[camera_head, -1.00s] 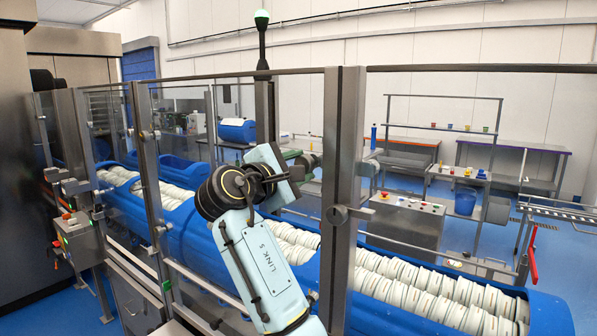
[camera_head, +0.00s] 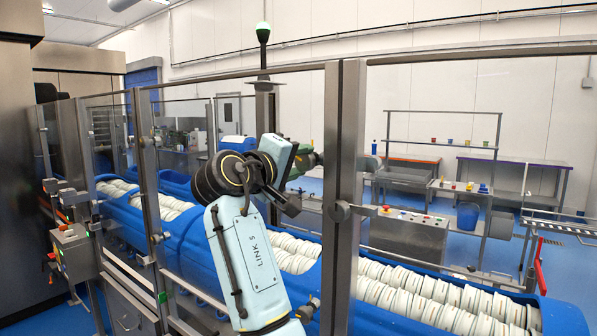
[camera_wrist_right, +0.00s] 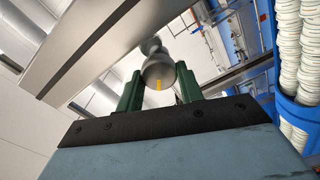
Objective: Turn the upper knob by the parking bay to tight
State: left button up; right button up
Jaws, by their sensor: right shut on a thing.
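The upper knob is a grey rounded knob with a yellow mark, seen between the green fingers in the right wrist view (camera_wrist_right: 156,70). In the head view my right gripper (camera_head: 304,162) reaches the post from the left, partly hidden behind my own wrist. The yellow mark faces the gripper's palm side. A lower grey knob (camera_head: 340,211) sits on the same post. My left gripper is not in view.
The steel post (camera_head: 345,270) and clear guard panels stand close around my right arm. Blue tubs (camera_head: 420,322) with rows of white plates run behind them. A control box (camera_head: 74,250) stands at left. Benches (camera_head: 405,165) and open blue floor lie beyond.

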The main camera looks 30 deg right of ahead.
jog(key=m+b, duration=0.3)
jog(key=m, duration=0.2)
jog(key=shift+f+m, duration=0.1)
jog(key=shift+m, duration=0.2)
jog(key=m+b, duration=0.2)
jog(key=m, duration=0.2)
jog(key=shift+s+m, duration=0.15)
jog(key=shift+m, duration=0.15)
jog(key=o, duration=0.7)
jog(key=shift+r, duration=0.2)
